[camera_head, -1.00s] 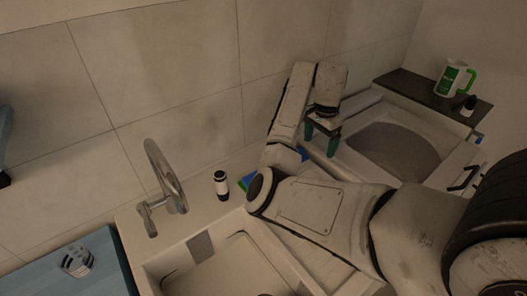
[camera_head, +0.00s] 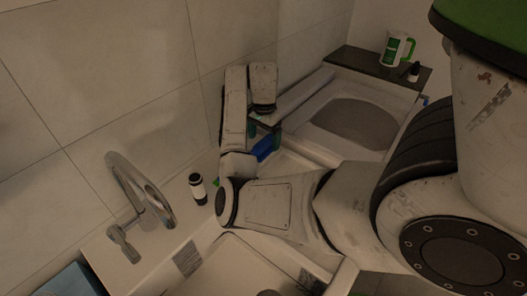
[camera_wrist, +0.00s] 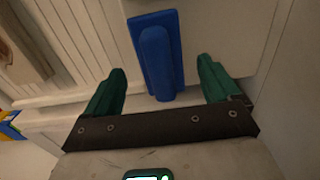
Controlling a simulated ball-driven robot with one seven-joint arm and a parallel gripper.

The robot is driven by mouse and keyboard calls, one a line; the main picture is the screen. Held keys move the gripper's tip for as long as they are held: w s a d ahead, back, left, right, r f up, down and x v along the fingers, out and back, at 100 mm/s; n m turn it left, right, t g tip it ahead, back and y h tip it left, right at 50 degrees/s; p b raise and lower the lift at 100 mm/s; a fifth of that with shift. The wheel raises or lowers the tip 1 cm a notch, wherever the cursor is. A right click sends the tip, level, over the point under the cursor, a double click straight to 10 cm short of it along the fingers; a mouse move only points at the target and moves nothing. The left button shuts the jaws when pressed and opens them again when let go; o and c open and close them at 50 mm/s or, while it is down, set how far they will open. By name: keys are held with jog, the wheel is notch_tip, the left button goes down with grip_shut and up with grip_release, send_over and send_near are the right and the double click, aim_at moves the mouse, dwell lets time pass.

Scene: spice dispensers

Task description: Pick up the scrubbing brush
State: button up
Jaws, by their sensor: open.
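The scrubbing brush appears to be the blue object with a long raised handle (camera_wrist: 158,60) in the wrist view. It lies on a pale ribbed surface, between and beyond my two green fingers. In the head view a blue part (camera_head: 264,150) shows just below my gripper (camera_head: 264,133), partly hidden by my arm. In the wrist view my gripper (camera_wrist: 163,70) is open, with one finger on each side of the brush and visible gaps. The fingers do not appear to touch it. I cannot tell the exact height above it.
A tall faucet (camera_head: 146,200) and a dark bottle with a white label (camera_head: 198,188) stand at left beside a sink (camera_head: 240,270). A multicoloured item (camera_wrist: 10,127) shows at the wrist view's left edge.

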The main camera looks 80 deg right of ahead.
aim_at(264, 148)
notch_tip(264, 148, down, 5)
jog(key=shift+r+p, duration=0.1)
jog(key=shift+p, duration=0.35)
jog(key=shift+d, duration=0.1)
jog(key=shift+c, duration=0.2)
jog(key=c, duration=1.1)
